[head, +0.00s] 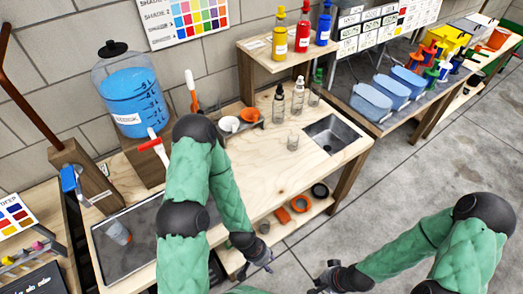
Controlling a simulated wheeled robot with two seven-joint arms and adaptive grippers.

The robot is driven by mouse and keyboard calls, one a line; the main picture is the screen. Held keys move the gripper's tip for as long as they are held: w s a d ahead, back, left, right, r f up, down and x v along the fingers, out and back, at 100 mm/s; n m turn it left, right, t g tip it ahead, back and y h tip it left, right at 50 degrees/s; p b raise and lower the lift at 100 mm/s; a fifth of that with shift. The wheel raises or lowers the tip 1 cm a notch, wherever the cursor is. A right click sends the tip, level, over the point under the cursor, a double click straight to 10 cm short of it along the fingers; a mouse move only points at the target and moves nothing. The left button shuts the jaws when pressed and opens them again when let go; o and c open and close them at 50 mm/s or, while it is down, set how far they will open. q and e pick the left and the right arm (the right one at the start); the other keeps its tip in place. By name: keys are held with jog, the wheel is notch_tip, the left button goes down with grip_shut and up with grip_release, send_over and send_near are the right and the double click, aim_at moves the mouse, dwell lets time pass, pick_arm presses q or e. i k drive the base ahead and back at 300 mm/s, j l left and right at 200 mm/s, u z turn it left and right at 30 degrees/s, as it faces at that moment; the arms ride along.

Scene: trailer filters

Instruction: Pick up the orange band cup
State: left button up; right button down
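A small greyish cup (118,233) with what looks like an orange-red band lies tilted in the grey basin at the left end of the wooden bench. A clear cup (293,139) stands on the bench near the small sink; I cannot make out a band on it. My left gripper (258,264) hangs in front of the bench's front edge, away from both cups. It looks open and empty. My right gripper (326,283) is low over the floor at the bottom middle, fingers spread and empty, far from both cups.
The bench (262,170) has a small sink (335,133), several bottles and a tray holding a white and an orange bowl (249,115). A blue-filled jug (133,95) stands at the back left. A lower shelf (290,212) holds rings. The floor at right is clear.

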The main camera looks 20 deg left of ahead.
aim_at(109, 224)
jog(key=k+j+u, duration=0.1)
jog(key=u, duration=2.25)
jog(key=k+j, duration=0.3)
jog(key=j, duration=0.05)
